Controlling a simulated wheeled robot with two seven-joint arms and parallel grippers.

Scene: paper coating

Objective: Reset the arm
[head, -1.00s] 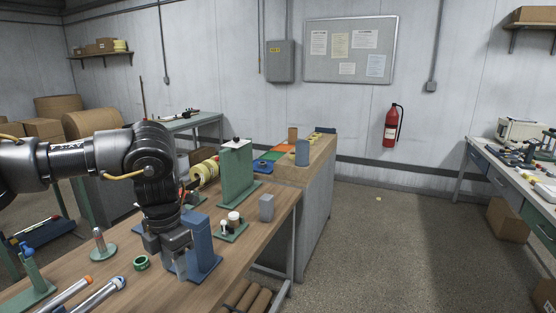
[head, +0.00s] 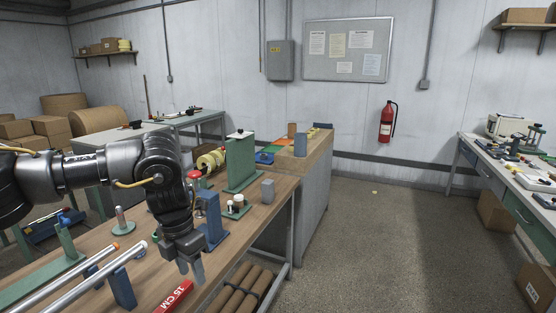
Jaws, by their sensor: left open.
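My left arm comes in from the left, and its gripper (head: 190,266) hangs fingers down over the front edge of the wooden bench (head: 262,215). The jaws are open, and I see nothing between them. A blue stand (head: 213,222) is just behind and to the right of the gripper, partly hidden by the wrist. My right gripper is not in view.
A green upright plate (head: 240,163), a small grey block (head: 268,191) and white-topped pieces (head: 238,203) stand farther back. Brown rolls (head: 238,290) lie below the bench.

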